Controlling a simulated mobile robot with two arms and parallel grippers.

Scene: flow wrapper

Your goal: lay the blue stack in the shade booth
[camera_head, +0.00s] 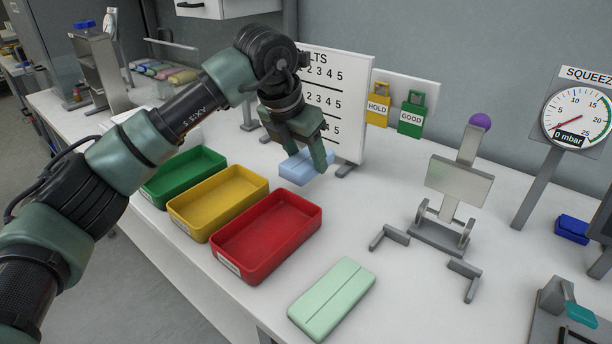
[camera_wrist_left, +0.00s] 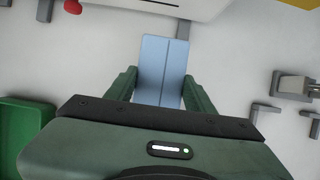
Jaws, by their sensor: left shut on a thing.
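My left gripper (camera_head: 306,158) is shut on a pale blue stack (camera_head: 300,170), a flat block with a lengthwise seam. The gripper holds it in front of the white results board (camera_head: 343,90), seemingly above the bench; the gap below is hard to judge. In the left wrist view the blue stack (camera_wrist_left: 164,62) sits between the fingers (camera_wrist_left: 160,88) and sticks out beyond them. I cannot clearly identify the shade booth in either view. My right gripper is not in view.
Green (camera_head: 185,176), yellow (camera_head: 219,200) and red (camera_head: 266,234) trays line the front edge, empty. A pale green stack (camera_head: 332,298) lies near them. A press-like stand (camera_head: 455,190) with a purple knob stands right. Several pastel stacks (camera_head: 165,70) lie at back left.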

